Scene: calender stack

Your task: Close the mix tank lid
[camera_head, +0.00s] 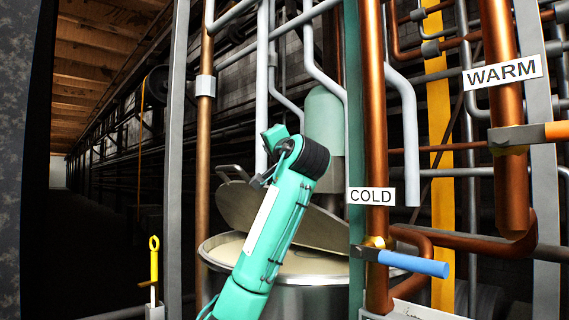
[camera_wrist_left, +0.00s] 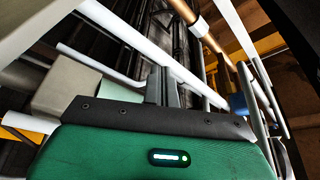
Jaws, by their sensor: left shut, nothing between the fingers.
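The mix tank (camera_head: 325,298) is a round metal vessel at the lower middle of the head view, with pale contents showing under its open lid. The grey lid (camera_head: 250,212) is tilted, its left side raised and its right side low near the rim. A loop handle (camera_head: 233,171) shows at its upper left. My left arm crosses in front of the tank and hides part of the lid. My left gripper's fingers (camera_wrist_left: 163,86) are shut and empty in the left wrist view. In the head view they are mostly hidden, so contact with the lid cannot be told. My right gripper is not in view.
Copper pipes stand left (camera_head: 205,130) and right (camera_head: 375,130) of the tank. A blue-handled valve (camera_head: 415,264) under the COLD sign (camera_head: 371,196) is close on the right. A WARM sign (camera_head: 502,71) hangs farther right. A dark open corridor lies left.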

